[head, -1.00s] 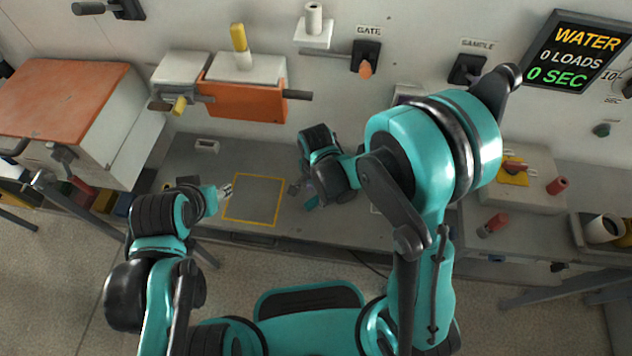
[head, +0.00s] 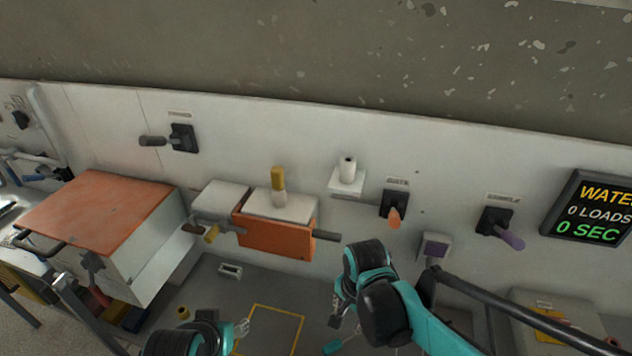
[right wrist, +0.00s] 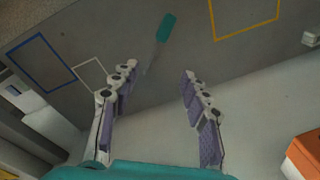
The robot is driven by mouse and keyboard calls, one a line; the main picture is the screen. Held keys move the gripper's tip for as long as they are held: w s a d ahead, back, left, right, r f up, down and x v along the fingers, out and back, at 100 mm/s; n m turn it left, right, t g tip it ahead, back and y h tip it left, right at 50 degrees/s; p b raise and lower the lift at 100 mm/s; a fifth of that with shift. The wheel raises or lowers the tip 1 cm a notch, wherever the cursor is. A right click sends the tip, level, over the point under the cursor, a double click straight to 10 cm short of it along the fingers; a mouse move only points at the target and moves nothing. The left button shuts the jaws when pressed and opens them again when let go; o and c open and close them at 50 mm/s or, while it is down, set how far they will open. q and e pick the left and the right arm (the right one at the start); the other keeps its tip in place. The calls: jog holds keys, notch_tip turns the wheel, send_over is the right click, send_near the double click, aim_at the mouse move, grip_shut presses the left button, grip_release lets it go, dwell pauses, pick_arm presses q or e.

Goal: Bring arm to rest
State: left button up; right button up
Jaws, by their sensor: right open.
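My right arm reaches in from the lower right in the head view. Its gripper (head: 343,308) hangs over the grey bench, partly hidden by its own wrist. In the right wrist view the gripper (right wrist: 158,78) is open, with bare space between its fingers. A teal-handled tool (right wrist: 165,28) lies on the bench beyond the fingertips, apart from them; its handle also shows in the head view (head: 332,347). My left gripper (head: 242,328) is at the bottom edge, beside the yellow outlined square; its jaws are too small to judge.
An orange-fronted box (head: 275,238) and an orange-topped cabinet (head: 100,208) stand left. The gate lever (head: 394,215), the sample lever (head: 505,235) and a WATER display (head: 592,210) are on the back wall. The yellow square (head: 268,325) looks empty where visible.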

jog(key=s+d+r+n+t, duration=0.5)
jog(key=d+r+n, duration=0.1)
jog(key=d+n, duration=0.3)
jog(key=shift+s+d+r+n+t, duration=0.2)
jog(key=shift+s+r+n+t, duration=0.05)
jog(key=shift+s+n+t, duration=0.15)
